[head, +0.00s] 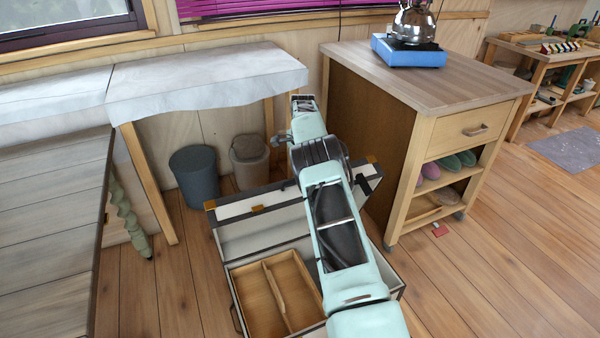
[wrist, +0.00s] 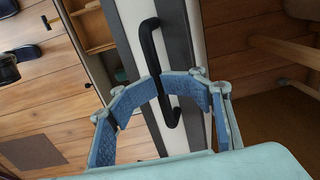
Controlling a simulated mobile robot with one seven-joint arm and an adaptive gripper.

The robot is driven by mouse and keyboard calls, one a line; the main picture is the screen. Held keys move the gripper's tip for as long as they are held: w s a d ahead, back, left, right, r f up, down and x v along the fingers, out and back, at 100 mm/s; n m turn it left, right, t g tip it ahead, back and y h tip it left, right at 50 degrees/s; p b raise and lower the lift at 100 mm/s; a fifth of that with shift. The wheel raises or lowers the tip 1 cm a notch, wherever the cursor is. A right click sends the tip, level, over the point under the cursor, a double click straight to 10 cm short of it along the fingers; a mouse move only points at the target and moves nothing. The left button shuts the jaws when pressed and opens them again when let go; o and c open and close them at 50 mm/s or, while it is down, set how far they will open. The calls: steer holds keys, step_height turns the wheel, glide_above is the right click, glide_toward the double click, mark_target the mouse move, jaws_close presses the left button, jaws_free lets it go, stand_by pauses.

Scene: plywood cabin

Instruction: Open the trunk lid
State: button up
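The trunk (head: 236,292) stands on the floor, with wooden compartments showing inside. Its white, dark-edged lid (head: 250,232) is raised at the back, steeply tilted, with its inner face towards the head camera. My arm hides part of the lid and box. In the wrist view, the lid (wrist: 196,40) has a black bent handle (wrist: 149,45). My gripper (wrist: 161,86) has its blue-padded fingers curled in from both sides, with the tips closed around the handle.
A wooden cabinet (head: 375,140) with a kettle (head: 413,22) on a blue stove stands close right of the trunk. A cloth-covered table (head: 205,80) and two bins (head: 195,175) are behind and left. Open floor (head: 480,285) lies to the right.

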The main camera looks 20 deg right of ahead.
steer(key=shift+a, duration=0.1)
stand_by(0.5)
steer(key=shift+r, duration=0.25)
step_height(320, 180, up, 12)
steer(key=shift+s+f, duration=0.15)
steer(key=shift+s, duration=0.25)
